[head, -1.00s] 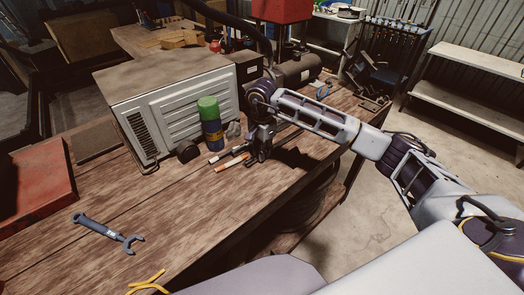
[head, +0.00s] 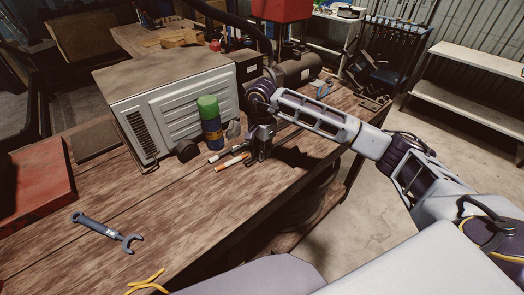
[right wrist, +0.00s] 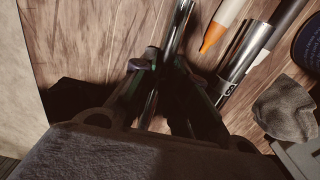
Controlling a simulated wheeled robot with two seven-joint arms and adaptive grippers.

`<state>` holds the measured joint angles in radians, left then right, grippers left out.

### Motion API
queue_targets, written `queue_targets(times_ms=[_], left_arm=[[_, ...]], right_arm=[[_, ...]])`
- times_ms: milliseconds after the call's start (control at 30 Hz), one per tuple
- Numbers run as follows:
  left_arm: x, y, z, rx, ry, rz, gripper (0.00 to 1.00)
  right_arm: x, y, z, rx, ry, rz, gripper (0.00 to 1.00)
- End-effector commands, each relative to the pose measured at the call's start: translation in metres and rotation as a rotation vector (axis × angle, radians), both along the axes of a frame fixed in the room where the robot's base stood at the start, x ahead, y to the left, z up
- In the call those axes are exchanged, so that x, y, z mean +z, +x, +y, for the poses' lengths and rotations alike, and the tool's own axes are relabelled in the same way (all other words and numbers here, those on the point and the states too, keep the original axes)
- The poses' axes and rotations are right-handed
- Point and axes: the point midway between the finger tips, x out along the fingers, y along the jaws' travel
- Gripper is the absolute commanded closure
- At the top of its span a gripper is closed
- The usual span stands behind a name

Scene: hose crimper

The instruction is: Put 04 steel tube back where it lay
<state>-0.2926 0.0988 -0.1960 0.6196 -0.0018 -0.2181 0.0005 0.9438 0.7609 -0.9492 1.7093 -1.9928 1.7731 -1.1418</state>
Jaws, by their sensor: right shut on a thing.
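My right gripper (head: 257,157) is low over the wooden bench, beside a few slim rods. A second steel tube (right wrist: 240,58) with a dark mark lies to the right of the fingers, apart from the held one. My left gripper is not in view.
An orange-and-white pen (right wrist: 224,24) and a dark grey pen (right wrist: 287,22) lie by the second tube. A green-capped can (head: 211,128), a grey lump (right wrist: 287,108) and a white metal casing (head: 180,105) stand close. A wrench (head: 105,232) lies front left; mid-bench is clear.

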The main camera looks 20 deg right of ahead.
Motion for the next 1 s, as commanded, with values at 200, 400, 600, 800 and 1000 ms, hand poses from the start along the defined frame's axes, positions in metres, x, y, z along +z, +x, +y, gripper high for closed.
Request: queue_targets(times_ms=[200, 400, 600, 800, 1000], left_arm=[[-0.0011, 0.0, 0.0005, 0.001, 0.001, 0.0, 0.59], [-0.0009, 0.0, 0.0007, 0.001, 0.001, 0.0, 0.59], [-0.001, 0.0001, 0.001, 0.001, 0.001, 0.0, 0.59], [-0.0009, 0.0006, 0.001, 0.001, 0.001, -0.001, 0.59], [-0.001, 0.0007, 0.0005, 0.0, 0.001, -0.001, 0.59]], right_arm=[[-0.0005, 0.0002, 0.0, 0.0, 0.0, -0.001, 1.0], [-0.0004, 0.0001, -0.0001, 0.0, 0.0, -0.001, 0.76], [-0.0007, 0.0001, -0.0001, 0.0, 0.0, 0.0, 0.59], [-0.0013, -0.0002, -0.0001, 0.0, 0.0, 0.001, 0.59], [0.0032, 0.0003, 0.0, 0.0, 0.0, -0.001, 0.59]])
